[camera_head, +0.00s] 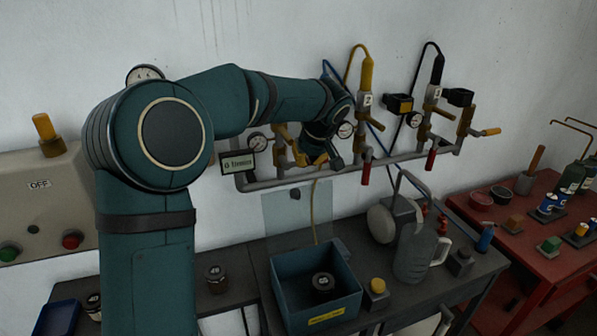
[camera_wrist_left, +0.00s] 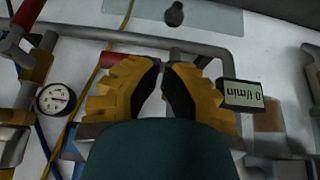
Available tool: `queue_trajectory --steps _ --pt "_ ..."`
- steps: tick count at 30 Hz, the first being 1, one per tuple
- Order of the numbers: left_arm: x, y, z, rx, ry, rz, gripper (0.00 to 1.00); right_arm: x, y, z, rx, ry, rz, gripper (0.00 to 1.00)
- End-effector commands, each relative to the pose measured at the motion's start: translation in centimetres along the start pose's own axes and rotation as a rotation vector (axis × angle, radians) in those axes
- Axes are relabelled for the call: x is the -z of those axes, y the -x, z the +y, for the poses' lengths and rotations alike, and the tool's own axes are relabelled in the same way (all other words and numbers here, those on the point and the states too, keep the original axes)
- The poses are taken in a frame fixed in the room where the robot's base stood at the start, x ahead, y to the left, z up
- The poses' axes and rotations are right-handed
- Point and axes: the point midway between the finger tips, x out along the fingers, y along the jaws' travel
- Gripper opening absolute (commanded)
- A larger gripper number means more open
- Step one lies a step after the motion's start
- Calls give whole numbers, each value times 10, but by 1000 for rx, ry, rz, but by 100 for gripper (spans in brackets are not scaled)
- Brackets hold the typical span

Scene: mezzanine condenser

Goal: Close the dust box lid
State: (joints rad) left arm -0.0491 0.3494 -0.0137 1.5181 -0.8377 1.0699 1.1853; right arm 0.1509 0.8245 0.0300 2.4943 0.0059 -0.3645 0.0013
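The dust box (camera_head: 318,302) is an open-topped blue box with a yellow label, on the dark bench. Its clear lid (camera_head: 297,217) stands raised behind it against the wall, with a dark knob (camera_head: 295,193) near the top. The lid (camera_wrist_left: 215,18) and its knob (camera_wrist_left: 174,13) also show at the top edge of the left wrist view. My left gripper (camera_head: 322,160) is at the wall pipe, above the lid and apart from it. In the wrist view its yellow fingers (camera_wrist_left: 163,64) come together at the tips with nothing held. My right gripper is out of view.
A wall pipe (camera_head: 290,182) with gauges, valves and a flow display (camera_head: 238,163) runs behind the gripper. A dark jar (camera_head: 323,286) is inside the box. A yellow button block (camera_head: 377,290) and grey jug (camera_head: 415,255) stand to the right; a red table (camera_head: 520,255) is beyond.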

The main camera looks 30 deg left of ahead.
Motion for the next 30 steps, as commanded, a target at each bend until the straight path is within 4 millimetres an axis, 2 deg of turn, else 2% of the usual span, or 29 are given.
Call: queue_trajectory --steps 5,15,19,24,30 --pt "0 -12 0 2 0 -1 0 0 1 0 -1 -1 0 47" --pt "-1 -70 0 2 -1 -3 0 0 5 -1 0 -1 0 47" --pt "0 -87 0 1 0 -2 0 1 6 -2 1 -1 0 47" --pt "0 -98 0 -1 0 -1 0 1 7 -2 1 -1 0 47" --pt "0 -100 0 -2 0 -1 0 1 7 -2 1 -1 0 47"
